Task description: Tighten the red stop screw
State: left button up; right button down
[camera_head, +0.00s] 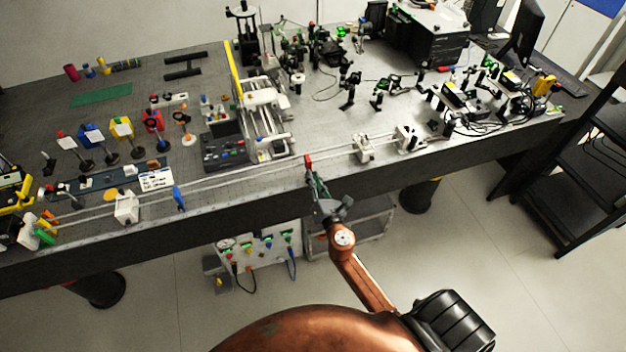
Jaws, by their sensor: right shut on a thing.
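The red stop screw (308,160) is a small upright red piece at the front edge of the bench, beside the long rail. My right gripper (310,174) reaches up to it from below, at the end of my copper-coloured arm. Its fingers are shut on the red screw, and they hide its lower part. How far the screw is turned cannot be seen. My left gripper is not in view.
The rail (240,179) runs along the front of the bench (215,205). White carriers (363,149) stand on it right of my gripper, and a blue piece (179,198) stands to the left. A silver stage (266,110) lies behind. Crowded optics fill the back.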

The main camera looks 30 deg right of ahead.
jog(key=shift+m, duration=7.6)
jog(key=c, duration=2)
grip_release()
jog(key=shift+o, duration=0.2)
